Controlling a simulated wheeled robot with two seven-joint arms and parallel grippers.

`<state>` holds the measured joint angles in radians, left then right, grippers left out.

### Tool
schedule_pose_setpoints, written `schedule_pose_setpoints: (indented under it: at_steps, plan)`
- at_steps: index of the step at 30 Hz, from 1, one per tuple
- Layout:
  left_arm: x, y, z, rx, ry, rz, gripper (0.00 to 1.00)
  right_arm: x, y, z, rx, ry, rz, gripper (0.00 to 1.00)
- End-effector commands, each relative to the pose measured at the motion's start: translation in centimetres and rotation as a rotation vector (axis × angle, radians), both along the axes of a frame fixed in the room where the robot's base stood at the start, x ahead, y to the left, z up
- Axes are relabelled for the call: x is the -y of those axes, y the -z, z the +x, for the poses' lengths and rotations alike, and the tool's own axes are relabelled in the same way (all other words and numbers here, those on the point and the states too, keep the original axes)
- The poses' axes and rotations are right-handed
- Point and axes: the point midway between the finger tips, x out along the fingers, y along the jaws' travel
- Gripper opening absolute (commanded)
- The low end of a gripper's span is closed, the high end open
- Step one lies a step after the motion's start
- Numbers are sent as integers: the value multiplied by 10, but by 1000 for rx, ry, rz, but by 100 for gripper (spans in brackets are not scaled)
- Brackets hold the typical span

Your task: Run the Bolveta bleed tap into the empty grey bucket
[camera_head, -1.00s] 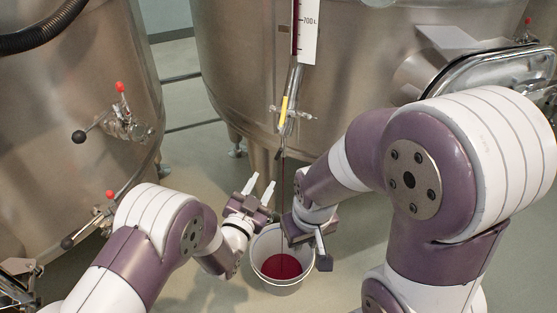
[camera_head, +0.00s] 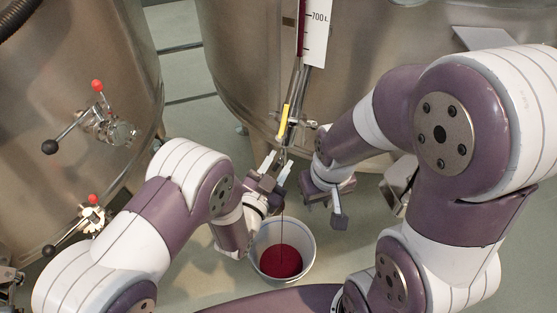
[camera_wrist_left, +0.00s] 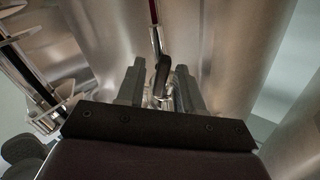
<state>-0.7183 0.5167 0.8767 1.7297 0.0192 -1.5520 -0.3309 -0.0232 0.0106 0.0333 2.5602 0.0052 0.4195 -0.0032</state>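The bleed tap (camera_head: 284,122) with its yellow handle sits at the foot of the sight tube on the middle vat. A thin dark red stream (camera_head: 282,228) runs down from it into the pale grey bucket (camera_head: 306,243) on the floor. Red liquid (camera_head: 280,262) covers the bucket's bottom. My left gripper (camera_head: 277,168) is open just below the yellow handle. In the left wrist view its fingers (camera_wrist_left: 160,92) are apart, with a dark lever end (camera_wrist_left: 162,72) and clear piping between or beyond them. My right gripper (camera_head: 326,200) seems open and empty, right of the stream above the bucket's right side.
A scale marked 700 L (camera_head: 315,30) stands beside the red-filled sight tube. The left vat (camera_head: 90,50) carries two red-knobbed valves (camera_head: 103,120) near my left arm. Pale floor lies behind and around the bucket.

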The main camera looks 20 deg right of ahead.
Motion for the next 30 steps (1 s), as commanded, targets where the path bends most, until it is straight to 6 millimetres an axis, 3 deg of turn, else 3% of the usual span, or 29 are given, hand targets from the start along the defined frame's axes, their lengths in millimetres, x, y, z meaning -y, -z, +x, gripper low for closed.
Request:
schedule_pose_setpoints:
  at_steps: [1, 3, 20, 21, 23, 30]
  plan:
    - [0, 0, 0, 0, 0, 0, 23, 0, 0, 0, 0, 0, 0, 28]
    - [0, 0, 0, 0, 0, 0, 0, 0, 0, 0, 0, 0, 0, 28]
    - [0, 0, 1, -102, 0, -121, 0, 0, 7, 0, 0, 0, 0, 28]
    - [0, 0, 1, -101, 0, -120, 19, 0, 7, 0, 0, 0, 0, 28]
    - [0, 0, 1, -101, 0, -120, 36, 0, 7, 0, 0, 0, 0, 28]
    - [0, 0, 1, -100, 0, -119, 36, 0, 7, 0, 0, 0, 0, 28]
